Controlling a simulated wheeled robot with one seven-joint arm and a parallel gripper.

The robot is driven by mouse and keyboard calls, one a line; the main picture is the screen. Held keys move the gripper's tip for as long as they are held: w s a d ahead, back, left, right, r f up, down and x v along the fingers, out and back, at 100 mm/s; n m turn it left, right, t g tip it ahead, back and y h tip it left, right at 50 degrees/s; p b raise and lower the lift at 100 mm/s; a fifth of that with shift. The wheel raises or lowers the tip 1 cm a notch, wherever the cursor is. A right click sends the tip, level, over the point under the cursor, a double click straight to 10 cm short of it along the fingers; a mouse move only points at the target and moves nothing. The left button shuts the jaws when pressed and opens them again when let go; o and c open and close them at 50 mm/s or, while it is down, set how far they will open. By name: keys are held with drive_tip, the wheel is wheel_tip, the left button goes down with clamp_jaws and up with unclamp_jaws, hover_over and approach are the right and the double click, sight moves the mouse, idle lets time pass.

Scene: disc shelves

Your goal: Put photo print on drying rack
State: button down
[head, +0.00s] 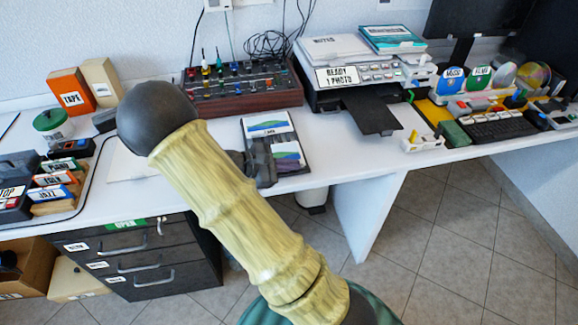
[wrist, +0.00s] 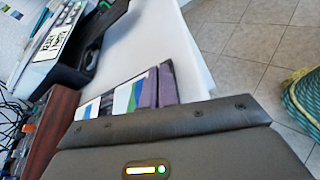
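A dark flat rack (head: 302,163), which looks like the drying rack, lies near the front edge of the white desk. A print with blue and green bands (head: 267,124) lies on its back part. In the wrist view the prints (wrist: 130,97) show just beyond my gripper's dark body.
A printer (head: 345,72) with a "READY 1 PHOTO" sign and a bare black output tray (head: 372,112) stands behind right. Dark drawers (head: 150,262) are below left. The floor at right is free.

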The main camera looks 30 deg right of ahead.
drive_tip(key=c, duration=1.7)
unclamp_jaws()
drive_tip(key=shift+r, duration=0.1)
drive_tip(key=p+v, duration=0.2)
drive_tip(key=v, duration=1)
drive_tip(key=shift+s, duration=0.15)
